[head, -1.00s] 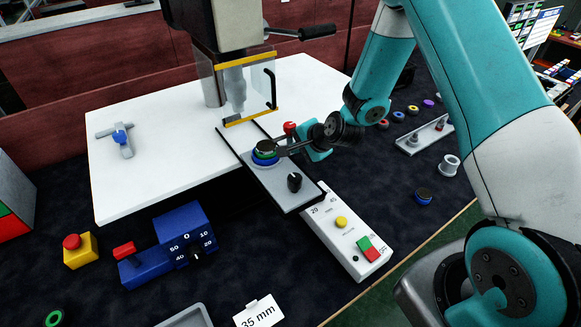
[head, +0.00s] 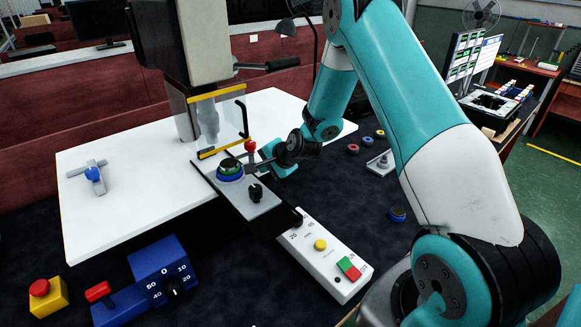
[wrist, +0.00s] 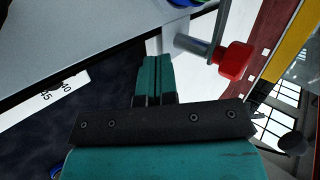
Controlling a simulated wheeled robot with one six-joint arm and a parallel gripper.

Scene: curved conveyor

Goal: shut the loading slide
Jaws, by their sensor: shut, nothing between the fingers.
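The loading slide (head: 236,198) is a grey plate on black rails (head: 277,226). It lies in front of the clear guard (head: 218,122) of the press, with part of it still outside. A green and blue round part (head: 230,172) sits on it, and a black knob (head: 256,192) stands near its outer end. My gripper (head: 268,163) is shut and empty, low beside the slide's right edge, near a red knob (head: 250,146). In the wrist view, my shut fingers (wrist: 155,75) point between the grey slide edge (wrist: 80,48) and the red knob (wrist: 235,60) on its metal lever. Contact cannot be told.
A white box with a yellow button and red-green switch (head: 325,255) stands in front of the rails. A blue gauge box (head: 160,275) and a yellow emergency-stop box (head: 45,298) are at the front left. A blue-handled clamp (head: 93,175) lies on the white table (head: 110,215).

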